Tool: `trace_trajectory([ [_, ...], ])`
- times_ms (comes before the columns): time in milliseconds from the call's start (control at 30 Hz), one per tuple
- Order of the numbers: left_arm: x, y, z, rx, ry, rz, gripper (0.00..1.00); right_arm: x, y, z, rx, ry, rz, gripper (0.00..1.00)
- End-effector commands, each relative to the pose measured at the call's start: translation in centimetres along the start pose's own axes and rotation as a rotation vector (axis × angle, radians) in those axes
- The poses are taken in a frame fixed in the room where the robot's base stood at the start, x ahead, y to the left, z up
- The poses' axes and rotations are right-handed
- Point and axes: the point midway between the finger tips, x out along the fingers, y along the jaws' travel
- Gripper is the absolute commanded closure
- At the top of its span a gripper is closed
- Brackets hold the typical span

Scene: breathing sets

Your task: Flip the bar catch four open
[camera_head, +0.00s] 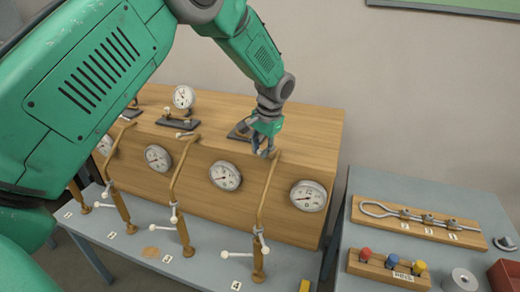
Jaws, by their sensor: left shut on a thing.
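Bar catch four (268,195) is the rightmost brown bar on the front of the wooden case (310,140), by the label 4 (236,285). It runs from the case's top edge down to a bracket with a white-knobbed lever (262,240) near the bench. My left gripper (263,150) comes down from above at the bar's bent upper end. Its fingers are shut on that end, and they partly hide it. The bar's upper end lies over the case's front top edge. My right gripper is not in view.
Other bar catches (180,185) stand to the left, with round gauges (225,176) between them. A gauge (183,97) on a dark base sits on the case. At right, a grey table (400,189) holds a rod board (415,222) and a block with coloured knobs (388,268).

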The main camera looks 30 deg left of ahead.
Motion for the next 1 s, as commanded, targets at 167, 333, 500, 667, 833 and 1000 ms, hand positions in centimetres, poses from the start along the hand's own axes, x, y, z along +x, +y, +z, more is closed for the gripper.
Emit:
trace_trajectory([
  [167, -0.5, 0.2, -0.4, 0.003, 0.013, 0.003, 1.00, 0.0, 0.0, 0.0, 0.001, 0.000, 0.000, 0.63],
  [333, -0.4, 0.1, -0.3, 0.003, 0.013, 0.005, 0.63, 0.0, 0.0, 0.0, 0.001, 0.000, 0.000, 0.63],
  [500, -0.1, -0.1, -0.2, 0.003, 0.006, 0.005, 0.63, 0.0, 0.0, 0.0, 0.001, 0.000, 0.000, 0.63],
  [667, -0.3, -0.2, -0.2, 0.003, 0.004, 0.005, 0.63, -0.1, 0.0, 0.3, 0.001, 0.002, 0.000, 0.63],
  [833, -2.7, -0.1, -0.2, 0.003, 0.007, 0.005, 0.63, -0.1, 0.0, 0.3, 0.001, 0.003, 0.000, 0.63],
  [1000, -6.5, -0.1, -0.2, 0.004, 0.009, 0.003, 0.63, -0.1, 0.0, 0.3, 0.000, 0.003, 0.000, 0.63],
])
